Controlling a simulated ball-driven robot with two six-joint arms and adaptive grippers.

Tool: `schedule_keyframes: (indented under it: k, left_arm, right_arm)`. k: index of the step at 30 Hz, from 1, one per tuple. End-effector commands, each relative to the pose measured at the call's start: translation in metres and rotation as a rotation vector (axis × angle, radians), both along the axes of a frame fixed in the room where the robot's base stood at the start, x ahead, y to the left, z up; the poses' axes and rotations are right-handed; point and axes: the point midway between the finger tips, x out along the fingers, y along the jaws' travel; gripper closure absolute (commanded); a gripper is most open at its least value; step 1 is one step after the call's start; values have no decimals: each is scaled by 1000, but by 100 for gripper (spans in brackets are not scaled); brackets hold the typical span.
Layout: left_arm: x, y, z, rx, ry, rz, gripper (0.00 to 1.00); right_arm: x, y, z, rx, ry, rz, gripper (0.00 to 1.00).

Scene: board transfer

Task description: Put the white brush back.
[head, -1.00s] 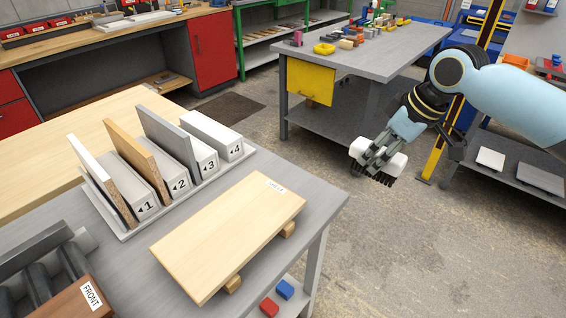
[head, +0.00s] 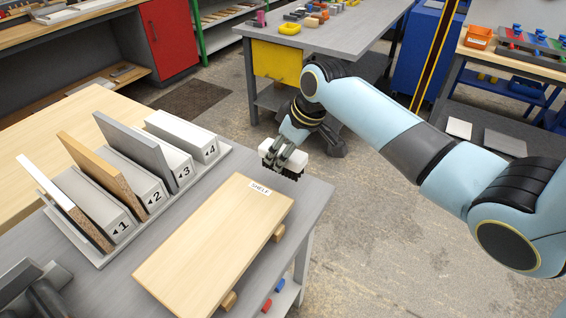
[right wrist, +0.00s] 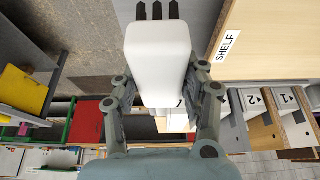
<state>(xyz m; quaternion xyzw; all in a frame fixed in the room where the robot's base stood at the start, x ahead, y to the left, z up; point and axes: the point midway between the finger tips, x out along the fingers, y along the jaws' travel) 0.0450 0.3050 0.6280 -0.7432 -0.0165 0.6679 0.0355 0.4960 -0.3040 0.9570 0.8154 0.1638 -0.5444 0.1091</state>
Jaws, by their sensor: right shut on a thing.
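The white brush (head: 284,160) has a white block body and dark bristles that point down in the head view. My right gripper (head: 287,152) is shut on it and holds it near the far right corner of the grey table, past the far end of the shelf board. In the right wrist view the white brush (right wrist: 158,58) sits between the two fingers of my right gripper (right wrist: 160,95), with dark bristles at the top. I cannot tell from the head view how high it is above the table. My left gripper is not in view.
A wooden board marked SHELF (head: 205,250) lies on blocks on the grey table (head: 110,275). Left of it, a rack (head: 222,152) with numbered blocks holds upright boards. A second grey table (head: 330,35) with a yellow panel stands behind. Floor is open on the right.

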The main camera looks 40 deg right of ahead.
Motion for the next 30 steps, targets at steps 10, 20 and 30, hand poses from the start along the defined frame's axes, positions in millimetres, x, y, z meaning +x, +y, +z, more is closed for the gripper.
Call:
schedule_keyframes:
  k: [10,20,30]
  left_arm:
    - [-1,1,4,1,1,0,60]
    - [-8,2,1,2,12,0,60]
    - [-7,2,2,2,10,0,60]
  right_arm:
    - [0,0,-39,-1,1,1,88]
    - [-1,0,-43,-1,1,0,56]
    - [-1,0,-42,0,1,0,34]
